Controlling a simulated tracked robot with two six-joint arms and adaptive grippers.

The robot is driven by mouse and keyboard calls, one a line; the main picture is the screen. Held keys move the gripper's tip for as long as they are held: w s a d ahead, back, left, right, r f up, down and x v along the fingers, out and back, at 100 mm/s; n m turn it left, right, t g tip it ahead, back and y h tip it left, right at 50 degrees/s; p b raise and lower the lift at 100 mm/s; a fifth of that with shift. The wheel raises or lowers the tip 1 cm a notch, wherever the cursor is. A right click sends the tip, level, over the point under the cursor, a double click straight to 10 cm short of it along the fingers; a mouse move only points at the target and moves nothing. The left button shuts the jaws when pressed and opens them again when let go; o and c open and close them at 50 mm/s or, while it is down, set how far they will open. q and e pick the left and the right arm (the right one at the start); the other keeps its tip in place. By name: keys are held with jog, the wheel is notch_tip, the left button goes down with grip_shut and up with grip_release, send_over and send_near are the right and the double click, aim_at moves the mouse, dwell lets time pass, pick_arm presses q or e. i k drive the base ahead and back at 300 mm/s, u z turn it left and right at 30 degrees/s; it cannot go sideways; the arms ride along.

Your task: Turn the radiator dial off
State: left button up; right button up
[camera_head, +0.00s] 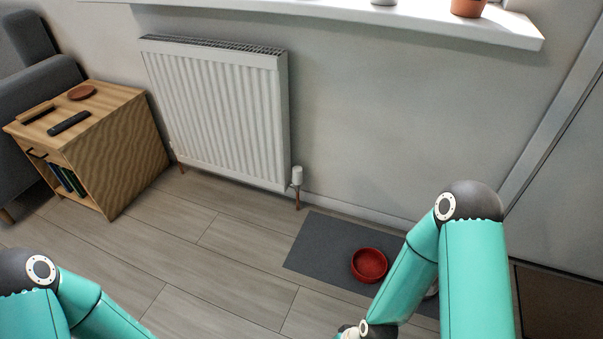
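The white radiator (215,115) hangs on the wall left of centre. Its white dial (297,175) is a small upright cylinder at the radiator's lower right corner, above a copper pipe near the floor. The dial's markings are too small to read. My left arm comes in at the lower left and my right arm at the lower right, both teal. Both grippers lie outside the picture or hidden below its bottom edge. No arm touches the radiator or the dial.
A grey mat (325,240) with a red bowl (369,265) lies on the floor right of the dial. A wooden cabinet (120,150) bearing a remote (69,123) stands left, beside a grey sofa (35,85). A windowsill (330,17) juts out above. Floor before the radiator is clear.

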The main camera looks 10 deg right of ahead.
aim_at(296, 171)
jog(key=z, duration=0.05)
jog(key=i, duration=1.1)
jog(key=u, duration=0.6)
